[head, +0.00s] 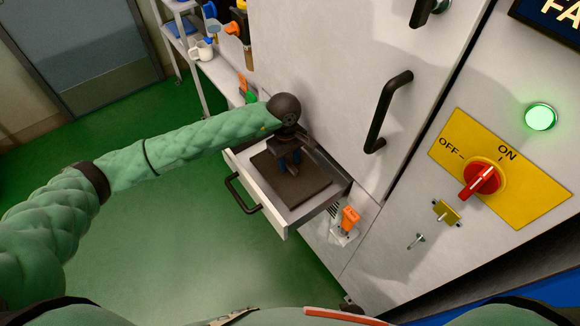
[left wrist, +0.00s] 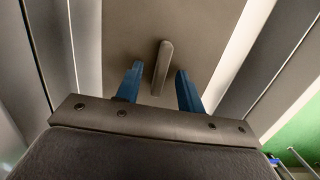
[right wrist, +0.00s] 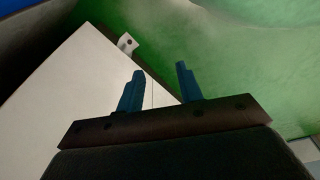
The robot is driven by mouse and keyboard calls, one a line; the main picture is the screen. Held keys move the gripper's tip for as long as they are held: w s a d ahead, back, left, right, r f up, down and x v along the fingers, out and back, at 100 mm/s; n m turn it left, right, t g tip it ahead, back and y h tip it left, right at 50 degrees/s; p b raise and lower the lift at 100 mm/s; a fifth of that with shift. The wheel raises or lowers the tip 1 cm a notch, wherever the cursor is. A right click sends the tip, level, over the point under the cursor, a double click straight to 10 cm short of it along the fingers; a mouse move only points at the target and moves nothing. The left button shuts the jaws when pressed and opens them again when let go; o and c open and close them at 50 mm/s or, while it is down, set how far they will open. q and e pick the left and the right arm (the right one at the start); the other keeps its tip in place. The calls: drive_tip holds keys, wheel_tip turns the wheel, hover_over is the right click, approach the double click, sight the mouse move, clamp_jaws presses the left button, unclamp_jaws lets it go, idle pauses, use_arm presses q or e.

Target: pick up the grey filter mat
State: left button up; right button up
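The grey filter mat (head: 307,183) lies flat in the open drawer (head: 270,204) of the white machine. In the left wrist view the mat (left wrist: 200,25) fills the middle, with a raised grip tab (left wrist: 162,67) standing up from it. My left gripper (head: 289,166) is over the mat, pointing down into the drawer. Its blue fingers (left wrist: 154,80) are apart, one on each side of the tab, with gaps showing. Whether the fingertips touch the mat is unclear. My right gripper (right wrist: 160,72) is open and empty, away from the drawer, with a white panel and green floor beyond it.
The drawer's black handle (head: 236,193) faces the green floor. A tall black door handle (head: 388,110) and a red switch (head: 480,178) are on the machine. An orange item (head: 350,218) sits beside the drawer. A shelf with a white mug (head: 201,50) stands behind.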

use_arm(q)
drive_tip(key=shift+s+f, duration=0.1)
drive_tip(key=shift+f, duration=0.45)
clamp_jaws()
